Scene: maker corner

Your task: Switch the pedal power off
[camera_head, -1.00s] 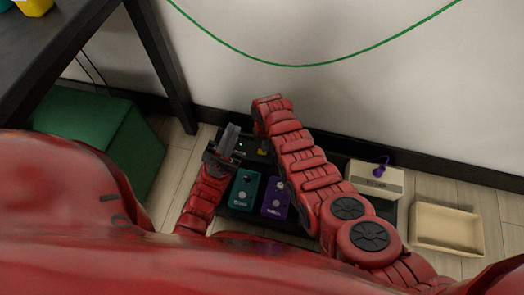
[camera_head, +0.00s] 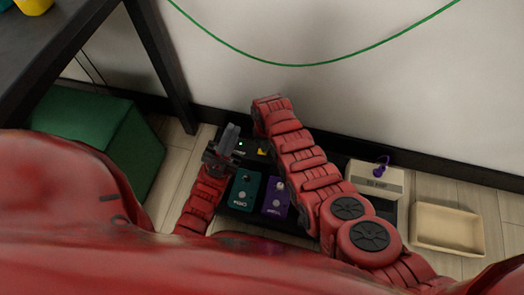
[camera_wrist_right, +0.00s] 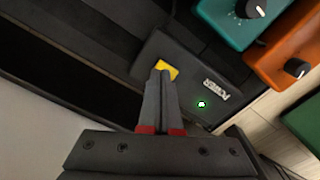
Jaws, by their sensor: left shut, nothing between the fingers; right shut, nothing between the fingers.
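The dark power box (camera_wrist_right: 200,77) lies under my right gripper in the right wrist view. It has a POWER label, a lit green light (camera_wrist_right: 201,104) and a yellow switch (camera_wrist_right: 168,66). In the head view the green light (camera_head: 241,143) and part of the yellow switch (camera_head: 262,148) show between my arms. My right gripper (camera_wrist_right: 161,72) is shut and empty, its tips over the near side of the switch; I cannot tell whether they touch. Its fingers are hidden in the head view. My left gripper (camera_head: 229,134) is shut and empty, just left of the light.
A teal pedal (camera_head: 246,190) and a purple pedal (camera_head: 276,198) sit on the dark board. An orange pedal (camera_wrist_right: 285,45) shows in the right wrist view. A beige device (camera_head: 377,180) and an empty tray (camera_head: 447,228) are at right. A green box (camera_head: 95,130) stands left.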

